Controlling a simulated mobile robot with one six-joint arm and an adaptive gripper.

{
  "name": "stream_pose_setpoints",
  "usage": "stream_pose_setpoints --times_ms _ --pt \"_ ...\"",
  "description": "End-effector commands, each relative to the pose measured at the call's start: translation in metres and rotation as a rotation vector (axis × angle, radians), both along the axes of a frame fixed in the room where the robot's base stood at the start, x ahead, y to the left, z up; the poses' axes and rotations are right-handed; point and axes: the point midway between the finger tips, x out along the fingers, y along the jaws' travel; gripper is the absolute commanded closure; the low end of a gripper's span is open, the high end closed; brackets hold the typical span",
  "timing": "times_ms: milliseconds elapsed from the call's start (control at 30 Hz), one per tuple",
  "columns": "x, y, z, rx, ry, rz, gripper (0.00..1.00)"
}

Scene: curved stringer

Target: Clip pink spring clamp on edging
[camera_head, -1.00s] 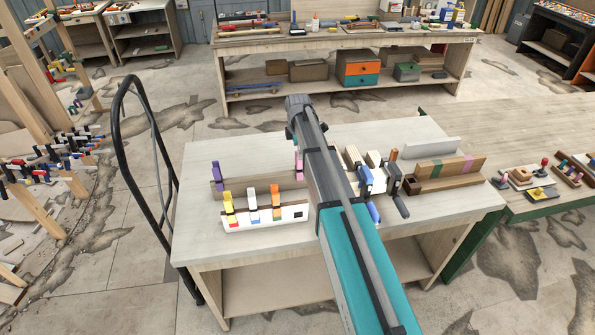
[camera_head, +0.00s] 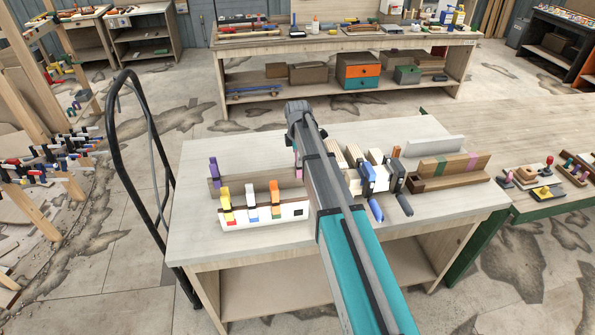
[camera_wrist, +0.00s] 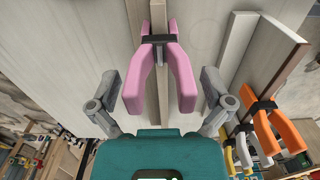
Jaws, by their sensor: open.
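The pink spring clamp (camera_wrist: 181,72) stands clipped on the thin edge of a wooden strip (camera_wrist: 163,100) in the wrist view. Its two handles point toward my gripper (camera_wrist: 160,80), which is open with one finger on either side of the clamp, apart from it. In the head view only a sliver of the pink clamp (camera_head: 298,167) shows beside my arm, and my fingers are hidden. A wooden piece with a green band and a pink band (camera_head: 450,171) lies at the table's right; I cannot tell whether it is the edging.
A white rack (camera_head: 240,221) holds yellow, white and orange clamps (camera_head: 275,199) close to the pink one. A purple clamp (camera_head: 214,172) stands at the left. Blue and dark clamps (camera_head: 375,180) stand right of my arm. The table's front left (camera_head: 200,242) is clear.

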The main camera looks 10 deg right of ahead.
Motion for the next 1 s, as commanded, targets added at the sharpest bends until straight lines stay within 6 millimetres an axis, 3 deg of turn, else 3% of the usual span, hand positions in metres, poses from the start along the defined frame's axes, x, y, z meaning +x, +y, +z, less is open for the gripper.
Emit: stream_pose_setpoints --times_ms 700,1000 --pt "0.0 0.0004 -0.0033 0.0 0.0 0.001 0.02" --pt "0.0 0.0006 -0.0033 0.0 0.0 0.001 0.58"
